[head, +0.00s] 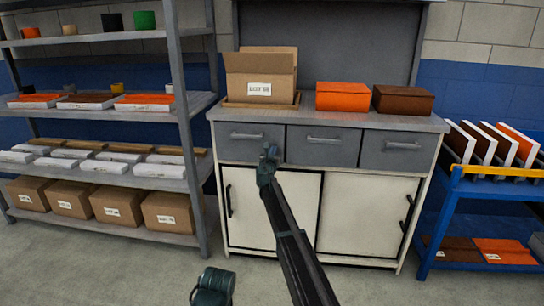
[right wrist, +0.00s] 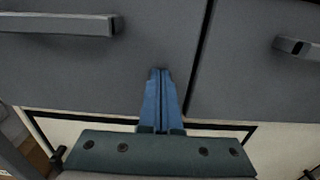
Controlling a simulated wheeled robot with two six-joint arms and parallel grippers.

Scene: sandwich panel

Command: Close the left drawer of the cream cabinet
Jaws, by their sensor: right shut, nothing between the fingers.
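The cream cabinet (head: 271,205) has a grey top, a row of 3 grey drawers and cream sliding doors below. Its left drawer (head: 230,150) has a bar handle and looks flush or nearly flush with the middle drawer. My right gripper (head: 268,157) is shut and empty, in front of the left drawer's right part. In the right wrist view its blue fingertips (right wrist: 159,72) are at the grey left drawer front (right wrist: 75,75), right of the handle (right wrist: 60,23). I cannot tell whether they touch it.
On the cabinet top stand an open carton (head: 262,72), an orange box (head: 342,96) and a brown box (head: 403,100). A grey shelf rack (head: 188,130) stands close on the left, a blue rack (head: 447,205) on the right. The floor in front is mostly clear.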

